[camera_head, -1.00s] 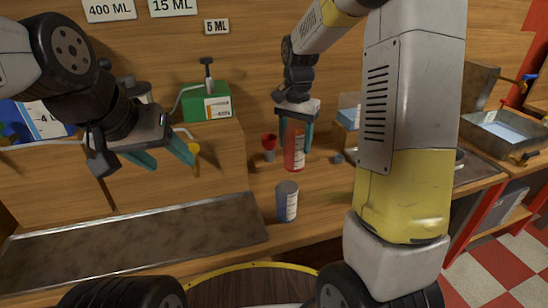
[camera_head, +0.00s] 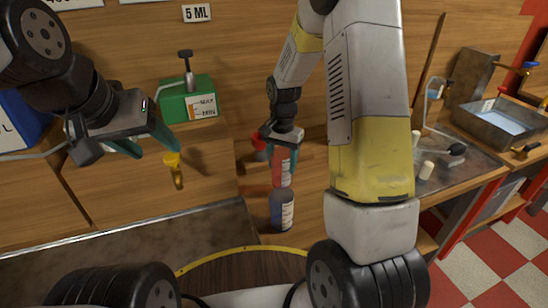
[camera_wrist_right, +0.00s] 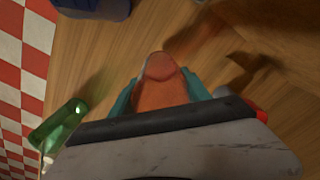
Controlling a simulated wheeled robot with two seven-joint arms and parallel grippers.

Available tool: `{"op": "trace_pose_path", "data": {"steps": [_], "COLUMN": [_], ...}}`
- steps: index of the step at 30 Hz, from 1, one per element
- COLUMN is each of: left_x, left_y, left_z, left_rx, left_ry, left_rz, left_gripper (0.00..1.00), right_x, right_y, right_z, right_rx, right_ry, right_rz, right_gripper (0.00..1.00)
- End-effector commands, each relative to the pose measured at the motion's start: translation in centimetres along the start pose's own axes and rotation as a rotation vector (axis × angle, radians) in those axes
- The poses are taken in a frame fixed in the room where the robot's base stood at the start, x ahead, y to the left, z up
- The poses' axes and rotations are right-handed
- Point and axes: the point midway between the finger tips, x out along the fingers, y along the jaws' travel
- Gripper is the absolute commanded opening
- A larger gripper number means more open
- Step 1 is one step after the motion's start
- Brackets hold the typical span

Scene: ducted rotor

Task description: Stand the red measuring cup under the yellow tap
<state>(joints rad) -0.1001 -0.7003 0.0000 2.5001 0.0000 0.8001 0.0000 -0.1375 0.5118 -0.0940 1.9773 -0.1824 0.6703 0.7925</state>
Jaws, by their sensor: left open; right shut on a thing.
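The red measuring cup (camera_head: 281,168), with a pale label, is upright between the fingers of my right gripper (camera_head: 287,152). In the head view it appears directly above and behind the blue cup. The right wrist view shows the held cup (camera_wrist_right: 160,90) end-on between the teal fingers. The yellow tap (camera_head: 175,170) sticks out from the wooden front below the green tank, to the left of the red cup. My left gripper (camera_head: 152,146) is open and empty, just left of the tap in the picture. The surface below the tap is partly visible.
A blue cup (camera_head: 282,212) stands on the wooden counter in front of the red cup. A red funnel-like thing (camera_head: 258,143) is behind it. The green tank (camera_head: 190,103) is on the ledge. The right wrist view shows a green bottle (camera_wrist_right: 60,125).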

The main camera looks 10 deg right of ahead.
Motion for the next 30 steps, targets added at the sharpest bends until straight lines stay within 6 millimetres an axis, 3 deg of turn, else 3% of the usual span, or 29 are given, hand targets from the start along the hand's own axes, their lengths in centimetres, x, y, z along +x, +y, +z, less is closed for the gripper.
{"op": "trace_pose_path", "data": {"steps": [6, 17, 18, 21, 30], "left_x": [0.0, 0.0, 0.0, 0.0, 0.0], "left_y": [0.0, 0.0, 0.0, 0.0, 0.0], "left_z": [0.0, 0.0, 0.0, 0.0, 0.0], "left_rx": [0.000, 0.000, 0.000, 0.000, 0.000], "left_ry": [0.000, 0.000, 0.000, 0.000, 0.000], "left_rz": [0.000, 0.000, 0.000, 0.000, 0.000], "left_gripper": [0.58, 0.58, 0.58, 0.58, 0.58], "right_x": [3.0, 3.5, 3.5, 3.4, 3.4], "right_y": [0.1, 0.0, 0.0, 0.0, 0.0], "right_z": [0.1, 0.0, 0.0, 0.0, 0.0], "right_rx": [0.000, 0.000, 0.000, 0.000, 0.000], "right_ry": [-0.003, -0.001, 0.000, 0.000, 0.000], "right_rz": [0.002, 0.000, 0.000, 0.000, 0.000], "right_gripper": [0.14, 0.14, 0.59, 0.77, 0.77]}}
